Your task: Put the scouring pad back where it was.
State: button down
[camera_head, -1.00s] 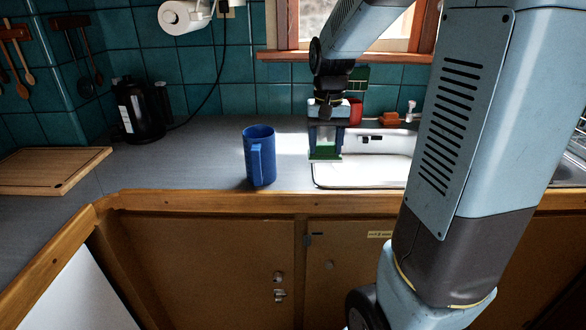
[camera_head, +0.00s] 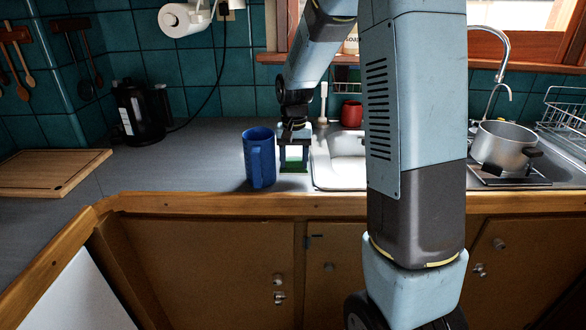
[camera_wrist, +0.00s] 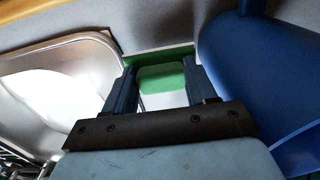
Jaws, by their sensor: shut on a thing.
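My gripper (camera_head: 294,163) is shut on the green scouring pad (camera_head: 294,167), just right of a blue mug (camera_head: 260,158) and at the left edge of the sink. In the wrist view the pad (camera_wrist: 162,78) shows green between the two fingers of my gripper (camera_wrist: 163,84). The blue mug (camera_wrist: 255,75) stands close on the right there, and the pale sink (camera_wrist: 60,85) is on the left. I cannot tell whether the pad touches the counter.
The grey counter (camera_head: 200,160) is clear left of the mug. A black kettle (camera_head: 138,110) and a wooden board (camera_head: 50,172) are farther left. A red cup (camera_head: 352,114) stands behind the sink. A metal pot (camera_head: 503,147) is at the right.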

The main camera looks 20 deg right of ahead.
aim_at(294, 160)
jog(key=shift+f, duration=1.5)
jog(key=shift+f, duration=0.1)
jog(key=shift+c, duration=1.7)
grip_release()
